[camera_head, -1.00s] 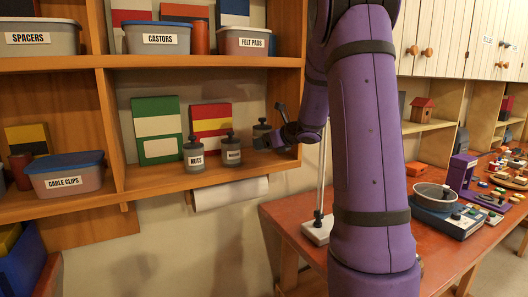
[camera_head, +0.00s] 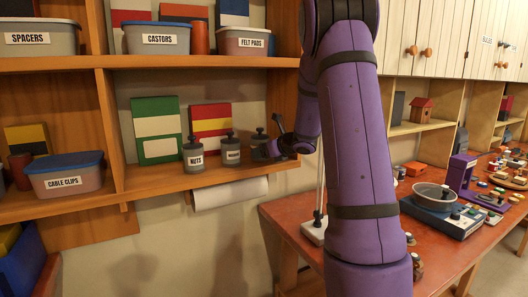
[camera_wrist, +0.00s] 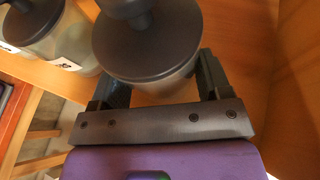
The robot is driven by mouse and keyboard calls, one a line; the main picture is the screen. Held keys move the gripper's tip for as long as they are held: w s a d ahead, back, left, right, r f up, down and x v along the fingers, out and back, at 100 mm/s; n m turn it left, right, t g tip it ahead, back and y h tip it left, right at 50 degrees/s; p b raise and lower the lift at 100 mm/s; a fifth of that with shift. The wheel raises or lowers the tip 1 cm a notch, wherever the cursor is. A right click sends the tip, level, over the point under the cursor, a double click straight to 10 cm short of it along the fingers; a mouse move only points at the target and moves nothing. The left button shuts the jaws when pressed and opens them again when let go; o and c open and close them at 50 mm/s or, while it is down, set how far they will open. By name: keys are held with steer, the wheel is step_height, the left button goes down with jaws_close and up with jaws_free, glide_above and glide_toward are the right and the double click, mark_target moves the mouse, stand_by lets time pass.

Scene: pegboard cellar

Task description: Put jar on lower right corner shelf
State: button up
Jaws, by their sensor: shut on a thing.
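A grey jar (camera_head: 258,144) with a dark knobbed lid is at the right end of the lower shelf (camera_head: 215,178), close to the side wall. My gripper (camera_head: 272,147) is shut on this jar from the right. In the wrist view the jar's dark lid (camera_wrist: 148,45) sits between the two dark fingers of my gripper (camera_wrist: 160,78). The jar looks upright. Its base is partly hidden, so I cannot tell whether it touches the shelf board.
Two similar jars stand to the left: the NUTS jar (camera_head: 193,155) and another labelled jar (camera_head: 231,150). Green (camera_head: 157,130) and red-yellow (camera_head: 211,122) boxes stand behind. A paper roll (camera_head: 230,194) hangs below. The shelf's right side wall (camera_head: 283,90) is close to my gripper.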

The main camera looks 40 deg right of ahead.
steer(key=o, duration=1.4)
steer(key=shift+f, duration=0.1)
steer(key=shift+s+r, duration=0.25)
steer(key=shift+r, duration=0.05)
steer(key=v, duration=1.1)
steer(key=s+a+r+n+g+y, duration=0.2)
steer(key=s+a+n+g, duration=0.1)
steer(key=a+n, duration=0.65)
steer(key=s+a+r+n+g+y, duration=0.2)
steer(key=s+a+n, duration=0.3)
steer(key=a, duration=0.8)
steer(key=s+a+n+g+h, duration=0.1)
steer(key=s+a+n+h, duration=0.2)
steer(key=s+n, duration=0.5)
steer(key=s+a+f+n+g+h, duration=0.1)
steer(key=s+a+n, duration=0.5)
steer(key=n, duration=0.6)
steer(key=shift+s+a+g+h, duration=0.2)
steer(key=shift+s+g+h, duration=0.3)
steer(key=shift+s+h, duration=0.5)
